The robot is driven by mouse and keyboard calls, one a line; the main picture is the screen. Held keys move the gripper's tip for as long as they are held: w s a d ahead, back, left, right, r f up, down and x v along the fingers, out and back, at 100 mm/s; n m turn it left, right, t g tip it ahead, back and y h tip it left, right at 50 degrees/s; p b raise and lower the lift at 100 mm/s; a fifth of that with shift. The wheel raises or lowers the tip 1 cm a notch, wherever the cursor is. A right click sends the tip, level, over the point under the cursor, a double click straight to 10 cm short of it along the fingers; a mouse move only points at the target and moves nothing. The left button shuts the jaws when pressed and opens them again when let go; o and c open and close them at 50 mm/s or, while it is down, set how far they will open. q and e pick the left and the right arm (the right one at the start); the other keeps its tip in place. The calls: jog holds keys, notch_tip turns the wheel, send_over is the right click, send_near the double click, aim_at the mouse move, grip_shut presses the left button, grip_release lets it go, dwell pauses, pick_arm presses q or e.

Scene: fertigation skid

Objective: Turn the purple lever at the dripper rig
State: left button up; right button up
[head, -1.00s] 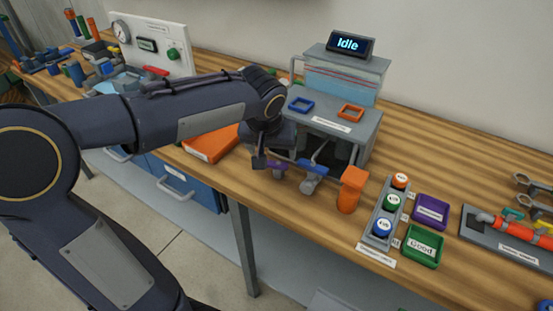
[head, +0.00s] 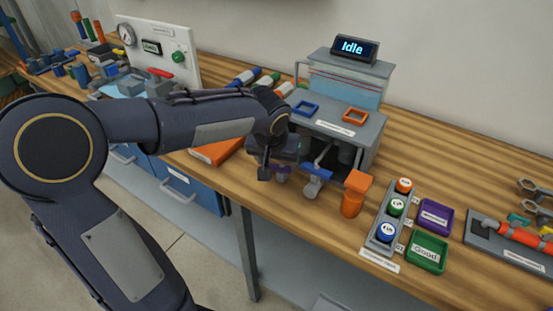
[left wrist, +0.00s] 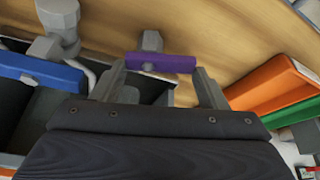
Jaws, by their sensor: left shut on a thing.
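The purple lever (left wrist: 160,63) shows in the left wrist view as a short purple bar on a grey valve. My left gripper (left wrist: 160,82) has one finger at each end of this bar and is shut on it. In the head view the purple lever (head: 283,169) is mostly hidden by my left gripper (head: 272,173), at the front left of the dripper rig (head: 344,123). The rig's display (head: 354,48) reads "Idle". My right gripper is not in view.
An orange tray (head: 213,152) lies to the left. Button box (head: 377,232), purple tray (head: 432,217) and green tray (head: 426,252) stand at the right.

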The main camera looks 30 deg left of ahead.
pick_arm(q)
jog(key=m+h+p, duration=0.1)
jog(key=m, duration=0.1)
jog(key=shift+w+r+m, duration=0.1)
jog(key=shift+r+m, duration=0.05)
jog(key=shift+m, duration=0.15)
jog(key=shift+w+m+h+p, duration=0.15)
jog(key=shift+m+h+p, duration=0.15)
jog(key=shift+m+p, duration=0.35)
jog(key=o, duration=0.7)
jog(key=v, duration=0.7)
jog(key=shift+a+r, duration=0.1)
jog(key=shift+r, duration=0.15)
